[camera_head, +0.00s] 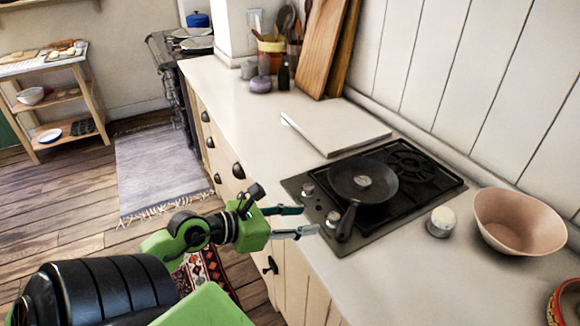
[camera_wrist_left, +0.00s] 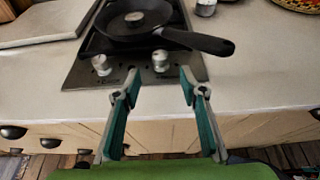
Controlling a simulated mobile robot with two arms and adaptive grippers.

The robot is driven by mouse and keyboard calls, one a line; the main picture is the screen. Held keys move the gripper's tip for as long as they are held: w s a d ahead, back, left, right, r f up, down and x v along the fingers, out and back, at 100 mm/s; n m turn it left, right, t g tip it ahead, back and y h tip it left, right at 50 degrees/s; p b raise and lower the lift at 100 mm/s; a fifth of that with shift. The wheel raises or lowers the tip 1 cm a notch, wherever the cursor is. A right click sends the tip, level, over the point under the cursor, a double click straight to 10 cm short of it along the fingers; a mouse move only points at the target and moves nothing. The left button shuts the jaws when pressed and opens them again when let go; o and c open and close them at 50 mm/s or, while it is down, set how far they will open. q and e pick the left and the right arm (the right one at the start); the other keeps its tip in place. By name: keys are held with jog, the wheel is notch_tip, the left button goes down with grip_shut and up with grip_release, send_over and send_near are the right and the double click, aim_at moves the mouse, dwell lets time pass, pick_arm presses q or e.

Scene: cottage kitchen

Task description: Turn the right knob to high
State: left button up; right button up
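The black gas hob (camera_head: 380,212) is set in the counter and has two silver knobs on its front strip. The right knob (camera_wrist_left: 160,60) shows in the wrist view below the pan handle, and in the head view it is the nearer knob (camera_head: 333,218). The left knob (camera_wrist_left: 101,65) is the farther one in the head view (camera_head: 308,189). My left gripper (camera_wrist_left: 158,82) is open and empty at the hob's front edge. Its fingertips point at the right knob, which appears between and just beyond them. Contact is not visible. My right gripper is in neither view.
A black frying pan (camera_head: 362,182) sits on the hob, its handle reaching over the front strip beside the right knob. A white board (camera_head: 335,130) lies left of the hob. A small jar (camera_head: 441,222) and a pink bowl (camera_head: 520,220) stand to the right.

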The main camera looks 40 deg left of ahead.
pick_arm(q)
jog(key=shift+v, duration=1.45)
